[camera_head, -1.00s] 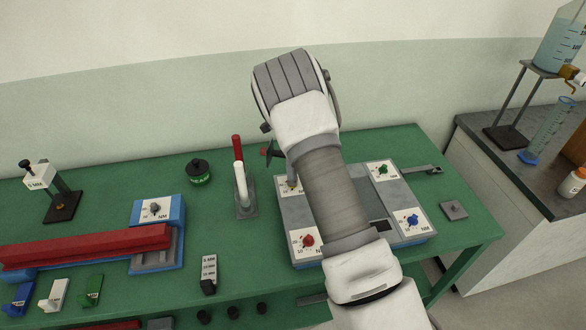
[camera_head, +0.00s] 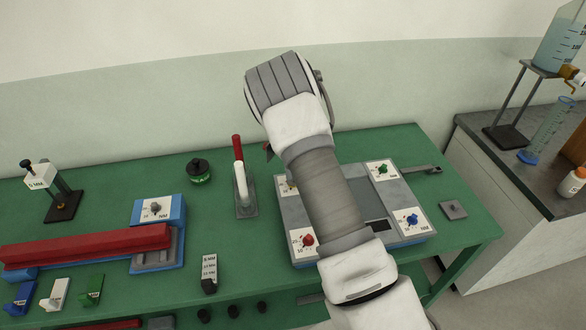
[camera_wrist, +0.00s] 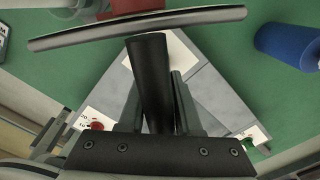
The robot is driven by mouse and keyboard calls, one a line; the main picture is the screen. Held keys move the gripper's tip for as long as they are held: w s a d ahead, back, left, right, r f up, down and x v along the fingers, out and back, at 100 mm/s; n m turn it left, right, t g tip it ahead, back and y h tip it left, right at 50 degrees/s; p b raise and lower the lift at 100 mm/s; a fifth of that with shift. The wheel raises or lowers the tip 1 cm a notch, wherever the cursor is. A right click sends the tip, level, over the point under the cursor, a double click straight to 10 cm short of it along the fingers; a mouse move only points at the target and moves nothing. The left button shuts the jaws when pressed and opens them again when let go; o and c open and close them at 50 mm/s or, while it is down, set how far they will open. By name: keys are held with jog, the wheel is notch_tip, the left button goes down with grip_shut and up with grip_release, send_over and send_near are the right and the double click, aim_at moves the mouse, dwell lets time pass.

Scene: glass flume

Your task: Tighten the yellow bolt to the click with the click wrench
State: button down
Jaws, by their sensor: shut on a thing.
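In the wrist view my gripper (camera_wrist: 155,85) is shut on a black upright grip, which I take to be part of the click wrench (camera_wrist: 148,62). A long grey bar (camera_wrist: 215,18) crosses above it, with a blurred red part behind. The yellow bolt is hidden; its white card (camera_wrist: 178,52) shows behind the black grip. In the head view my arm covers the gripper and most of that card (camera_head: 283,186). A small red end shows left of my arm, probably the wrench's. Whether the wrench sits on the bolt cannot be seen.
The grey plate (camera_head: 272,215) also bears a red bolt (camera_head: 308,239), a green bolt (camera_head: 382,169) and a blue bolt (camera_head: 412,218). A red-and-white lever (camera_head: 240,175) stands close on the left. A blue cylinder (camera_wrist: 292,45) is at the wrist view's right.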

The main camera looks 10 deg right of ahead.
jog(key=shift+w+r+m, duration=0.1)
jog(key=shift+m, duration=1)
jog(key=shift+m+p, duration=0.45)
jog(key=shift+m, duration=0.55)
jog(key=shift+n, duration=0.6)
jog(key=shift+r, duration=0.15)
jog(key=shift+r+p, duration=1.25)
jog(key=shift+r, duration=1.1)
